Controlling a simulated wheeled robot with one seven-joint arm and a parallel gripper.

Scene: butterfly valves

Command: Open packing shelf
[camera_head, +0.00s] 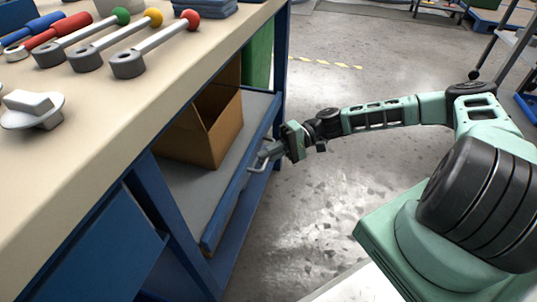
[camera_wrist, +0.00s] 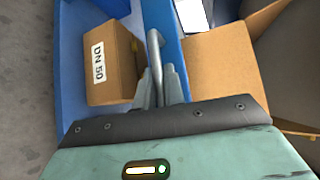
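The packing shelf (camera_head: 190,188) is a grey board under the workbench with a blue front panel (camera_head: 228,200). A bent metal handle (camera_head: 254,169) sticks out from that panel. In the wrist view the handle (camera_wrist: 155,55) runs along the blue panel (camera_wrist: 165,15) and down between my finger pads. My gripper (camera_head: 268,152) is at the handle from the aisle side. In the wrist view my gripper (camera_wrist: 160,90) has its fingers close on both sides of the handle, apparently closed on it. The fingers hide part of the handle.
An open cardboard box (camera_head: 205,125) stands on the shelf. A closed box labelled DN 50 (camera_wrist: 112,62) shows left of the panel in the wrist view. Valve levers (camera_head: 155,45) lie on the bench top (camera_head: 120,120). The grey floor (camera_head: 310,200) beside the bench is clear.

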